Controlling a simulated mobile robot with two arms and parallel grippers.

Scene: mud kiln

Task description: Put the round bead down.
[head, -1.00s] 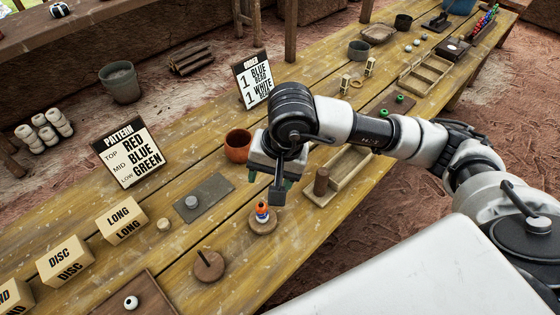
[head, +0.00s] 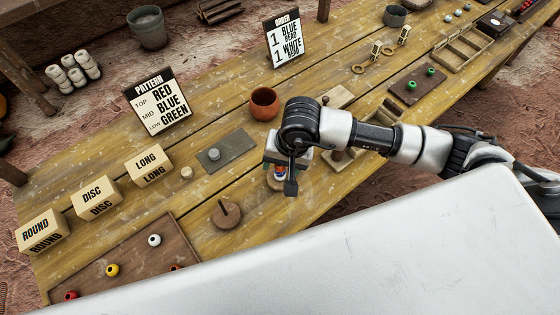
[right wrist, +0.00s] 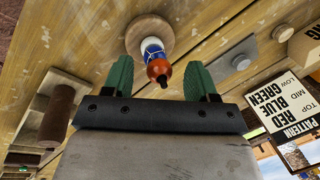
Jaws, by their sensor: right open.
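My right gripper (head: 287,180) is open above a round wooden base with a peg. In the right wrist view its green fingers (right wrist: 158,70) stand apart on either side of a bead stack. An orange-red round bead (right wrist: 159,69) is topmost, with the dark peg tip showing through it. A blue and white bead part (right wrist: 152,48) sits below it, over the wooden base (right wrist: 150,28). No finger visibly touches the orange-red bead. In the head view the gripper partly hides the stack (head: 279,170). My left gripper is not in view.
A second wooden base with a post (head: 226,213) stands nearby. A tray (head: 135,255) of loose beads is at lower left. Labelled boxes (head: 97,197), a pattern sign (head: 158,102), a clay cup (head: 264,104) and a grey mat (head: 235,148) stand around.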

